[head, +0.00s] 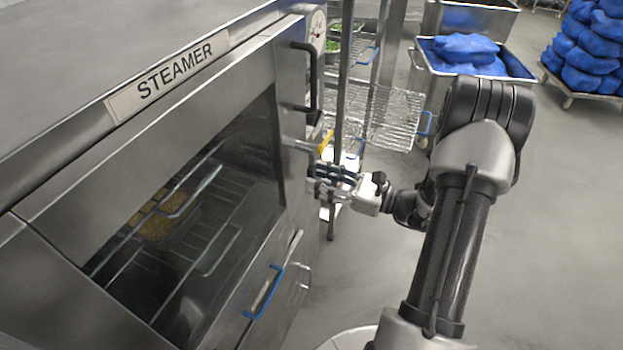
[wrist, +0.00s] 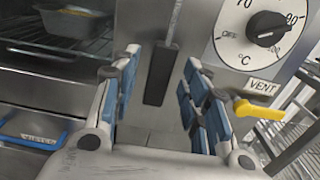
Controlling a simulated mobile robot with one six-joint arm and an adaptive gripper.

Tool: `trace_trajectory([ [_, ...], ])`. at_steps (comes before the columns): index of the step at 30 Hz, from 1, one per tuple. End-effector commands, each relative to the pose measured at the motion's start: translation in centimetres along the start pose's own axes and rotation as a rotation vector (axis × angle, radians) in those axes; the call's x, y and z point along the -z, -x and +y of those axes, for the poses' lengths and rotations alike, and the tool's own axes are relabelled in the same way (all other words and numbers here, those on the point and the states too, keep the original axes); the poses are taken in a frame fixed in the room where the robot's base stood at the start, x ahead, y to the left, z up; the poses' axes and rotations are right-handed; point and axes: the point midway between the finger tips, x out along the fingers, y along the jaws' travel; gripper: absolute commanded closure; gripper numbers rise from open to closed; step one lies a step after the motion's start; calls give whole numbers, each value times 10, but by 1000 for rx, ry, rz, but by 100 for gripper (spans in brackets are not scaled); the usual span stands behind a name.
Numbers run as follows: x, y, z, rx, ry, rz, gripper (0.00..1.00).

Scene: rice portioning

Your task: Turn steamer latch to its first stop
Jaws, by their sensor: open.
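The steamer (head: 150,150) fills the left of the head view, its door shut. In the wrist view the steamer latch (wrist: 160,75) hangs down, slightly tilted, as a metal stem with a black grip. My gripper (wrist: 158,95) is open, with one blue-padded finger on each side of the black grip and visible gaps between. In the head view my gripper (head: 328,180) is at the door's right edge, just below a metal stem (head: 298,145); it hides most of the latch there.
A dial (wrist: 262,35) and a yellow vent lever (wrist: 258,110) sit right of the latch. A black door handle (head: 312,80) is above. A blue handle (head: 264,292) is lower on the steamer.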

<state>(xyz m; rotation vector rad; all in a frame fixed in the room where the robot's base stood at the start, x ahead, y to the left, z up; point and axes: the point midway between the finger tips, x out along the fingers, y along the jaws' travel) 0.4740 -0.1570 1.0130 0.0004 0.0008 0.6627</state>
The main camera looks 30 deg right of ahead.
Motion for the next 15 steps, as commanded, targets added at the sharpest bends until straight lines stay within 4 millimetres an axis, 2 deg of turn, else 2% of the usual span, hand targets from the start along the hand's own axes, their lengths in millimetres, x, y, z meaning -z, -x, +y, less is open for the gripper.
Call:
trace_trajectory([
  [1, 1, -9, 1, -3, 1, 0, 58],
  [6, 0, -25, 0, -2, 2, 0, 58],
  [15, -1, -29, 0, 1, 1, 0, 58],
])
